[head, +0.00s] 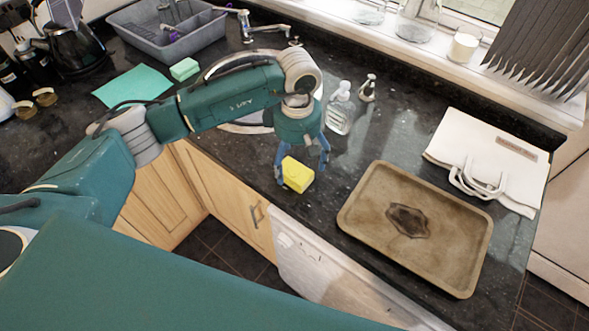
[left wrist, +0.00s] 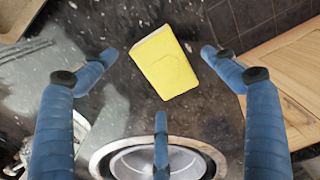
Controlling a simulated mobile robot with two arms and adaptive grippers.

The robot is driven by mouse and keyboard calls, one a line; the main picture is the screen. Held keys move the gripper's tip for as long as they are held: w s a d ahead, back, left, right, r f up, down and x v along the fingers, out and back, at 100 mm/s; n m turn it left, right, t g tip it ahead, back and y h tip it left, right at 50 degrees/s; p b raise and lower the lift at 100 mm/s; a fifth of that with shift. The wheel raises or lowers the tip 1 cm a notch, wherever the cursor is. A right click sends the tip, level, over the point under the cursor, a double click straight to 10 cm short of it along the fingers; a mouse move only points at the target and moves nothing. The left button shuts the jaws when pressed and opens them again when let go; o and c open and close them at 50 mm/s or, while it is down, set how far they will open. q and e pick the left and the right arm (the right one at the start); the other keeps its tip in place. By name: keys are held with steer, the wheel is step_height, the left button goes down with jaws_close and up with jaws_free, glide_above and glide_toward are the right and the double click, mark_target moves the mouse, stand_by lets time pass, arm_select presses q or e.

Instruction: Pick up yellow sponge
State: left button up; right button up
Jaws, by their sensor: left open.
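The yellow sponge (head: 297,175) lies on the dark granite counter near its front edge, left of the brown tray. My left gripper (head: 301,172) is above it with blue fingers pointing down, one on each side of the sponge. In the left wrist view the sponge (left wrist: 165,62) sits turned at an angle between the tips of my open left gripper (left wrist: 157,58), with gaps on both sides. Nothing is held. My right gripper is not in view.
A brown tray (head: 365,222) lies to the right, with a white bag (head: 487,160) behind it. A clear bottle (head: 340,108) and a small dispenser (head: 368,88) stand behind the gripper. A green sponge (head: 184,69) and teal cloth (head: 132,86) lie at left. The sink is partly hidden by my arm.

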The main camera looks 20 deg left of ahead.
mark_target(297, 167)
arm_select(q)
steer(key=shift+w+d+f+p, duration=0.1)
steer(key=shift+f+p, duration=0.3)
steer(key=shift+f, duration=1.15)
steer(key=shift+c, duration=0.5)
steer(key=c, duration=0.9)
steer(key=shift+c, duration=0.2)
